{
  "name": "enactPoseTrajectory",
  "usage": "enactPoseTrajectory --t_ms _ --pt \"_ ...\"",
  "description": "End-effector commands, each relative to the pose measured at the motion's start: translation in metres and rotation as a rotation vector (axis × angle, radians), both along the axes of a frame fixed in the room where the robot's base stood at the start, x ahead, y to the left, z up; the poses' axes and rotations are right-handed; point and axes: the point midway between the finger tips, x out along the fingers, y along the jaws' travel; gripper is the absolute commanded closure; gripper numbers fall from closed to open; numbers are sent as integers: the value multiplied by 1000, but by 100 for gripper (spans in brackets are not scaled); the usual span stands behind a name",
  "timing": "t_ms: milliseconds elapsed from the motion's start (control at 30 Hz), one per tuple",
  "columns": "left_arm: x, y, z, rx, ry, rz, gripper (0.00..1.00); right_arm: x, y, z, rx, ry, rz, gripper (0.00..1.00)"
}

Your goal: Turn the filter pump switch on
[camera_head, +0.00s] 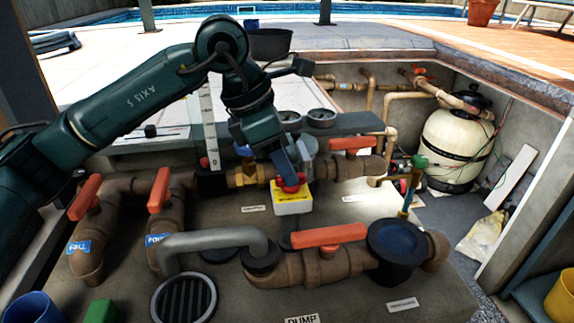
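The likely filter pump switch is a small box (292,204) with a yellow top, a white front and a red part on top. It stands among the brown pipes in the middle of the head view. My dark green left arm reaches in from the left and bends down over it. My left gripper (289,178) points down at the red part, at or just above it. I cannot tell whether it touches. The fingers overlap the red part, so their opening is unclear. My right gripper is not in view.
Pipes with orange-handled valves (328,235) surround the box. A grey pipe (215,240) and a dark blue-topped round fitting (396,245) lie in front. A rod with a green top (418,162) stands at right. A cream filter tank (457,145) stands at the back right.

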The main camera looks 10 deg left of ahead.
Motion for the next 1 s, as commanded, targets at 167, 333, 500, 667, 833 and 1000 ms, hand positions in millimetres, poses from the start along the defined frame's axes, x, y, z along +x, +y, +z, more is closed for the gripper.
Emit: enactPoseTrajectory --t_ms 167,333,500,667,833,1000 --pt "2 -5 -12 0 0 -1 64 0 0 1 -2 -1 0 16" --pt "2 -6 -14 -1 -1 -1 64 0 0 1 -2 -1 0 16" --pt "2 -6 -14 0 0 -1 67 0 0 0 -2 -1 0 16" --pt "2 -6 -14 0 0 -1 80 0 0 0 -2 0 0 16" --pt "2 -5 -14 0 0 -1 94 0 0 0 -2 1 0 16" --pt "2 -6 -14 0 0 -1 100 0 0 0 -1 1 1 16"
